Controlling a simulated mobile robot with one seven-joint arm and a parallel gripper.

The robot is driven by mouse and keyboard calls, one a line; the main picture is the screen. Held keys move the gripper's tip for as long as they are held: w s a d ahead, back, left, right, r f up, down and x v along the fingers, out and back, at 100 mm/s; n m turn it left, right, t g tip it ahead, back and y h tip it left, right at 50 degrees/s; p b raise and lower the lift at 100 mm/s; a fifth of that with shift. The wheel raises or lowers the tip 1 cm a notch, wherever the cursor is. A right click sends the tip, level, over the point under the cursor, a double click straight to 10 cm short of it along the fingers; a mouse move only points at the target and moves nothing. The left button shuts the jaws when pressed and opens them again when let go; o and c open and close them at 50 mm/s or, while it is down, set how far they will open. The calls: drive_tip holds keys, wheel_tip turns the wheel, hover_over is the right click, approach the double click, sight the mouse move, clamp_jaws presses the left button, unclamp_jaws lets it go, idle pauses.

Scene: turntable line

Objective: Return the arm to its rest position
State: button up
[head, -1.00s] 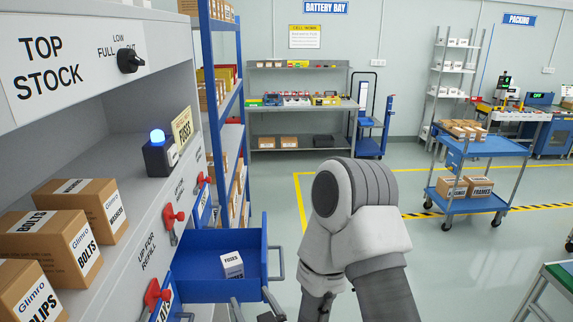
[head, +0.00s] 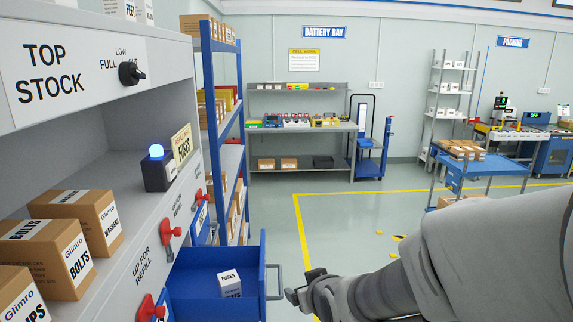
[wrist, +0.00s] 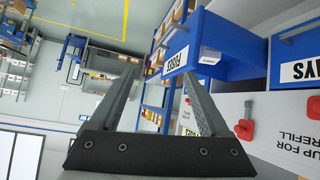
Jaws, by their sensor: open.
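My gripper (head: 303,288) is at the end of my arm, which reaches in from the lower right of the head view. It is just right of the handle of the open blue drawer (head: 247,280). In the wrist view my gripper (wrist: 155,75) has its two fingers spread with nothing between them. The drawer, labelled FUSES in the wrist view (wrist: 172,68), is pulled out from the grey cabinet. A small white FUSES box (head: 230,283) is in it. In the head view I cannot tell the exact gap between the gripper and the handle.
The grey cabinet (head: 160,225) on the left carries red knobs and cartons. A blue lamp (head: 156,152) is lit on its ledge. A blue rack (head: 240,60) stands behind the drawer. A blue cart (head: 485,168) stands at the right. Floor in the middle is clear.

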drive_tip(key=s+d+r+m+g+h+b, duration=0.1)
drive_tip(key=s+d, duration=0.4)
drive_tip(key=s, duration=0.5)
drive_tip(key=s+d+r+m+g+h, duration=0.1)
drive_tip(key=s+d+r+m+g, duration=0.2)
drive_tip(key=s+r, duration=0.3)
drive_tip(key=s+d, duration=0.1)
drive_tip(key=s, duration=0.2)
drive_tip(key=shift+s+d+r+g+b, duration=0.2)
drive_tip(key=shift+s+d+g+b, duration=0.1)
drive_tip(key=shift+s+d+b, duration=0.1)
